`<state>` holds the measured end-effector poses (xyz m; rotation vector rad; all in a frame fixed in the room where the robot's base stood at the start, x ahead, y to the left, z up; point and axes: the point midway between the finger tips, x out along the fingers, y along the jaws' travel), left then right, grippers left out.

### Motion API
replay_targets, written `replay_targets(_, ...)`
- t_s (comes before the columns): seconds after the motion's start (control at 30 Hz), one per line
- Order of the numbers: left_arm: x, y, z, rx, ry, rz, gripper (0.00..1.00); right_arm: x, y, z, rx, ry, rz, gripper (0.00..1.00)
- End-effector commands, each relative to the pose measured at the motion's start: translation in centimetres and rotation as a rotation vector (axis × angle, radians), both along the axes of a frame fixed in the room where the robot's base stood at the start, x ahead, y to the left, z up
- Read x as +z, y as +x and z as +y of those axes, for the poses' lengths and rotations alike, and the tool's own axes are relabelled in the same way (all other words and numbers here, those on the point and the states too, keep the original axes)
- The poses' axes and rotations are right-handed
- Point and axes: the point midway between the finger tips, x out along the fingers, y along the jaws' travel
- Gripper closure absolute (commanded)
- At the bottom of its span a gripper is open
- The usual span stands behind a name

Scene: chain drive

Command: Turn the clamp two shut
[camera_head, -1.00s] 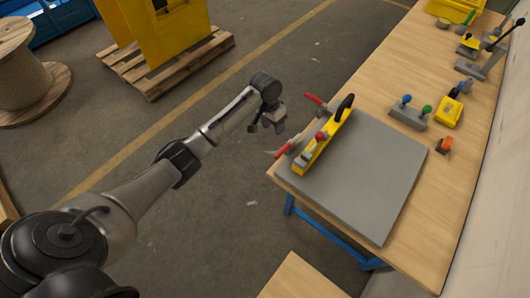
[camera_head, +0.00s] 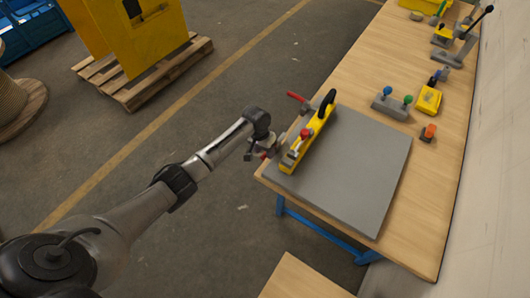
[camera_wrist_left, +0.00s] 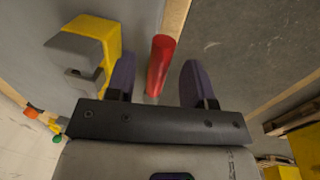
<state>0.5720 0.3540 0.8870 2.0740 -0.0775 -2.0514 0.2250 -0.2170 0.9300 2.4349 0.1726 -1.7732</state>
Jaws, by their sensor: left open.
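A yellow fixture (camera_head: 309,141) with a black handle and a red knob stands along the left edge of a grey plate (camera_head: 350,175) on the bench. Two red-handled clamps sit at the bench edge beside it. The far clamp's red handle (camera_head: 296,96) sticks out to the left. The near clamp is mostly hidden by my left gripper (camera_head: 262,151). In the left wrist view, a red handle (camera_wrist_left: 160,62) stands between the two purple fingers of my open left gripper (camera_wrist_left: 156,78), with gaps visible. I cannot tell which clamp is numbered two. My right gripper is out of view.
On the bench lie a grey block with blue and green knobs (camera_head: 391,107), a yellow block (camera_head: 428,100) and an orange part (camera_head: 428,131). A pallet (camera_head: 140,75) with a yellow frame stands on the floor.

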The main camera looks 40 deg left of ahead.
Motion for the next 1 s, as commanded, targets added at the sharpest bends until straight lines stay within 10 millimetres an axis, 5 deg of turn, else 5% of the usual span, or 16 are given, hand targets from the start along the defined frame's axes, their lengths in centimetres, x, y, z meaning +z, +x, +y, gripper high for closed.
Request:
replay_targets(0.5,-0.98,0.02,-0.21,-0.001,0.000,-0.001,0.53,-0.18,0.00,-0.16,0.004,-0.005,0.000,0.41)
replay_targets(1.0,-0.94,0.02,-0.20,-0.001,0.000,-0.001,1.00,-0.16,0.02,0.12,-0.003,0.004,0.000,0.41)
